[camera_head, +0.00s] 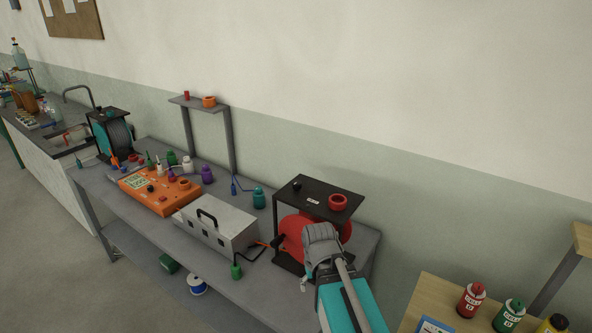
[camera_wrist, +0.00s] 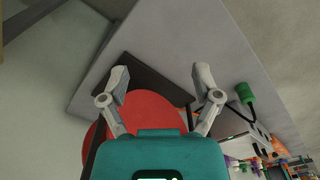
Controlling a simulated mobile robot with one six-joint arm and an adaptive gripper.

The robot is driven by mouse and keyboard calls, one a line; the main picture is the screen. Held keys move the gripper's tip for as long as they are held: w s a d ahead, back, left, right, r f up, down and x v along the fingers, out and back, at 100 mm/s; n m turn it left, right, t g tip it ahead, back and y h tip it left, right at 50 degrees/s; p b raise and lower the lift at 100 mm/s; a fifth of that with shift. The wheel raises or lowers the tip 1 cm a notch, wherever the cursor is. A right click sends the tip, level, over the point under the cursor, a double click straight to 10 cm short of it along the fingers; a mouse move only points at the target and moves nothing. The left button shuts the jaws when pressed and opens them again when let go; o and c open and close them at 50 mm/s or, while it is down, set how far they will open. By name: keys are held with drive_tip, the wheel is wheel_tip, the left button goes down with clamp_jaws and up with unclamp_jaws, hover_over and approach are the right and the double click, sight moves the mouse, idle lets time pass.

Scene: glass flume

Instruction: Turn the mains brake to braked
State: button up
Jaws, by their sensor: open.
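A red reel (camera_head: 292,234) stands in a black frame (camera_head: 312,199) at the near right end of the grey bench. On the frame's top are a small black knob (camera_head: 297,185), a red ring-shaped part (camera_head: 338,202) and a small white label that I cannot read. I cannot tell which part is the mains brake. In the wrist view, my gripper (camera_wrist: 160,80) is open, its two grey fingers spread apart with nothing between them. The red reel (camera_wrist: 150,112) and a dark plate lie beyond the fingers. In the head view, my arm covers part of the reel's front.
An orange box (camera_head: 160,190) and several small bottles are farther left. Another reel (camera_head: 118,134) is at the far end. A wooden table with bottles (camera_head: 472,300) is right.

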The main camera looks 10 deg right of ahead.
wheel_tip(320, 180, up, 16)
drive_tip(key=w+r+p, duration=0.1)
drive_tip(key=w+p, duration=0.1)
drive_tip(key=p, duration=1.3)
wheel_tip(320, 180, up, 11)
drive_tip(key=n+t+y+p, duration=0.2)
drive_tip(key=n+y+p, duration=0.2)
drive_tip(key=n+p, duration=0.65)
hover_over(297, 182)
drive_tip(key=s+d, duration=0.4)
drive_tip(key=d, duration=0.1)
drive_tip(key=shift+w+a+f+n, duration=0.1)
drive_tip(key=shift+w+f+n, duration=0.05)
drive_tip(key=shift+w+n, duration=0.55)
drive_tip(key=shift+s, duration=0.15)
drive_tip(key=shift+f+b, duration=0.1)
drive_tip(key=shift+b, duration=0.3)
drive_tip(key=b+x, duration=1.2)
drive_tip(key=x, duration=0.1)
drive_tip(key=shift+a+f, duration=0.1)
drive_tip(key=shift+f, duration=0.15)
